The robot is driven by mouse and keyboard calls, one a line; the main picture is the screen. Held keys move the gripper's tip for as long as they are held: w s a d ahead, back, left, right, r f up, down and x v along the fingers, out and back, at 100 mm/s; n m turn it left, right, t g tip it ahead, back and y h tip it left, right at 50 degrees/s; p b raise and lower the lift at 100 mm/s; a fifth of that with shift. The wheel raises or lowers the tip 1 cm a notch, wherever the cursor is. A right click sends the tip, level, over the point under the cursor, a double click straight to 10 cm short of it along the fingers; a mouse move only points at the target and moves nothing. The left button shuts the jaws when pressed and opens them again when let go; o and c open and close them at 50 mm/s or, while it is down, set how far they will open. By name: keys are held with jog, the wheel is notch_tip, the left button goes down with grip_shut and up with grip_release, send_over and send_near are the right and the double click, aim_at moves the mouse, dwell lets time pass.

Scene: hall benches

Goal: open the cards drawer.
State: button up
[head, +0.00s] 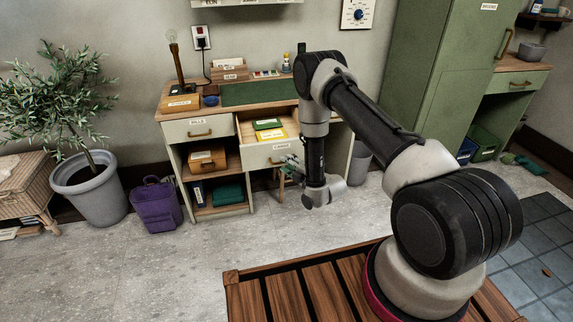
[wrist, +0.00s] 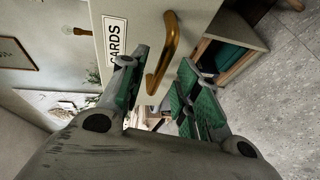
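The cards drawer (head: 258,156) is in the middle of the desk and stands pulled out, with its inside showing from above. Its cream front with the CARDS label (wrist: 115,42) fills the upper middle of the wrist view. Its brass handle (wrist: 163,55) lies ahead of and between my fingertips. My gripper (wrist: 165,85) is open, with green-padded fingers apart on both sides of the handle's line; I cannot tell whether either touches it. In the head view my gripper (head: 292,165) is at the drawer front, partly hidden by my arm.
A yellow box (head: 271,135) and a green box (head: 267,124) lie in the drawer. The shut pills drawer (head: 198,128) is to its left, above open shelves. A grey bin (head: 359,163) stands right of the desk.

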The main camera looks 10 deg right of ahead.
jog(key=v, duration=1)
jog(key=shift+s, duration=0.3)
jog(key=shift+d, duration=0.15)
